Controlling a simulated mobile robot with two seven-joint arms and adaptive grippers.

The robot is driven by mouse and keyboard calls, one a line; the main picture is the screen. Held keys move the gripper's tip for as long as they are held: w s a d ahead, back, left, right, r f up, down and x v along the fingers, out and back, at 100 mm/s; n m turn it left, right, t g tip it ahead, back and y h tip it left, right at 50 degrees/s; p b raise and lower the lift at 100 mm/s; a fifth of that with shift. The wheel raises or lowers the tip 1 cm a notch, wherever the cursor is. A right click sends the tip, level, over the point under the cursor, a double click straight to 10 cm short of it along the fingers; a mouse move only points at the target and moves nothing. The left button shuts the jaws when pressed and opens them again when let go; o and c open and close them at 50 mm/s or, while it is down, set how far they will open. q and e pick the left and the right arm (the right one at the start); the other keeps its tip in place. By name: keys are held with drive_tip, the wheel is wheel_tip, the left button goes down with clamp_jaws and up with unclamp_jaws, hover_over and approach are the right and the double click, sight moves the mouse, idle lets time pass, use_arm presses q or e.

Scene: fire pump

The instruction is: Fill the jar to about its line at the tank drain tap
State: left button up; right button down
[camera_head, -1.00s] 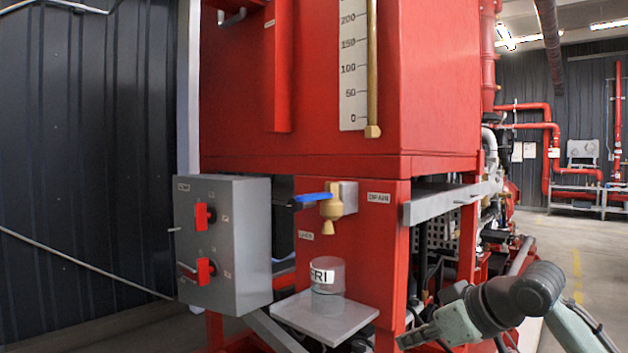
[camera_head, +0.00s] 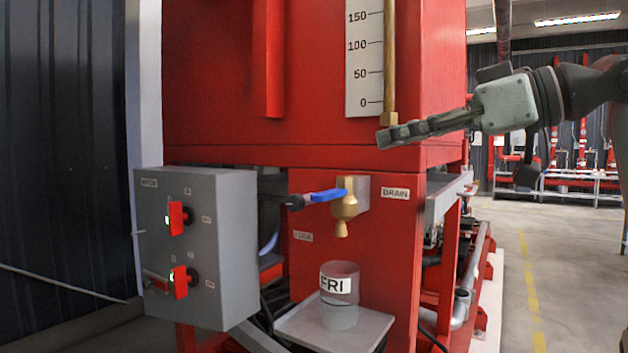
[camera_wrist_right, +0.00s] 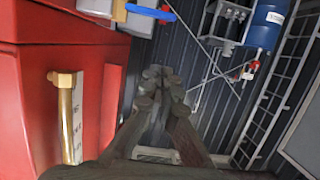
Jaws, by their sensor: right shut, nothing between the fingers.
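The clear jar (camera_head: 340,312) with a white "FRI" label stands upright on a grey shelf (camera_head: 372,327). It is below the brass drain tap (camera_head: 344,209), whose spout is a little above its rim. The tap's blue lever (camera_head: 326,195) points left, roughly level. My right gripper (camera_head: 384,138) is shut and empty, up and right of the tap in front of the red tank (camera_head: 220,80). In the right wrist view its fingers (camera_wrist_right: 160,74) are together, and the blue lever (camera_wrist_right: 150,12) shows at the top. My left gripper is not in view.
A grey control box (camera_head: 205,250) with red switches stands left of the tap. A scale (camera_head: 364,60) and brass-ended gauge tube (camera_head: 389,70) are on the tank near my right gripper. Open floor (camera_head: 560,240) lies at the right.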

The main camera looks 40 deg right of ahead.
drive_tip(key=p, duration=0.2)
hover_over(329, 195)
drive_tip(key=s, duration=0.2)
wheel_tip(329, 195, down, 2)
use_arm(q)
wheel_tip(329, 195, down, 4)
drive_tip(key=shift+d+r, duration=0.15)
use_arm(e)
drive_tip(key=f, duration=0.4)
drive_tip(key=shift+w+f, duration=0.2)
drive_tip(key=shift+w, duration=0.2)
